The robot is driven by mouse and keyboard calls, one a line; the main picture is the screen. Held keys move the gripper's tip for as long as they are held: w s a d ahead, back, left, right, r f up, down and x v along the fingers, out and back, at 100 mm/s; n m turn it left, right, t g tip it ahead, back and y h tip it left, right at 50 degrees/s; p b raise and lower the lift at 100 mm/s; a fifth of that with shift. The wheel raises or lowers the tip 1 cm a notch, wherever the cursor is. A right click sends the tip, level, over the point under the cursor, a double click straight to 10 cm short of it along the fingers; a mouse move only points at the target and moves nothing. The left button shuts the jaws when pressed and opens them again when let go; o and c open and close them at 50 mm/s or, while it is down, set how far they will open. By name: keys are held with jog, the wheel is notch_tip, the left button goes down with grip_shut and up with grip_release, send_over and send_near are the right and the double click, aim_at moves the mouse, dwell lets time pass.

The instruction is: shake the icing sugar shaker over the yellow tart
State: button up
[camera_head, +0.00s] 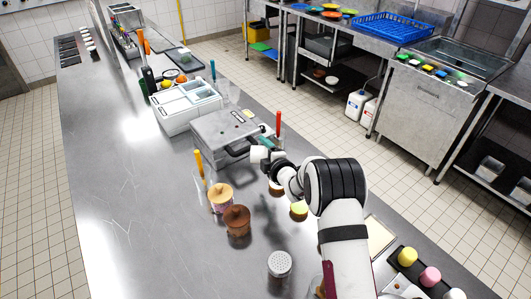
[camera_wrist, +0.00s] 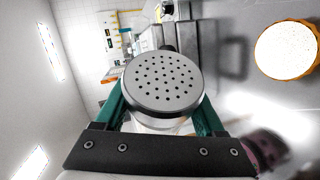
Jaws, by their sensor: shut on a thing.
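My gripper (camera_head: 264,156) is over the counter in the head view, beside a grey appliance. In the wrist view its green fingers (camera_wrist: 163,108) are shut on the sides of a shaker (camera_wrist: 163,82) with a round, grey, perforated lid. The lid faces the camera and hides most of the pale body. A yellow-topped tart (camera_head: 299,208) lies on the counter in the head view, below my gripper and close to my arm. A round thing with a glaring white top and orange rim (camera_wrist: 286,50) is apart from the shaker in the wrist view; I cannot tell if it is the tart.
Another perforated-lid shaker (camera_head: 279,264) stands nearer on the counter. The grey appliance (camera_head: 225,135) and a white container (camera_head: 185,105) stand behind. A dark tray (camera_head: 418,270) holds coloured items at right. The counter's left is clear.

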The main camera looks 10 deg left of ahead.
jog(key=n, duration=0.2)
jog(key=r+n+g, duration=0.1)
jog(key=r+n, duration=0.1)
jog(key=n, duration=0.1)
jog(key=shift+s+n+h, duration=0.3)
jog(key=shift+s+h, duration=0.05)
jog(key=shift+h, duration=0.05)
jog(key=a+r+n, duration=0.1)
jog(key=n, duration=0.3)
jog(key=a+r+n, duration=0.1)
jog(key=r+n, duration=0.1)
jog(key=n, duration=0.2)
jog(key=s+a+r+n+y, duration=0.1)
jog(key=n, duration=0.3)
jog(key=shift+a+r, duration=0.4)
jog(key=n, duration=0.1)
jog(key=a+r+n, duration=0.1)
jog(key=n, duration=0.1)
jog(key=shift+s, duration=0.15)
jog(key=shift+d+r, duration=0.1)
jog(key=shift+d, duration=0.05)
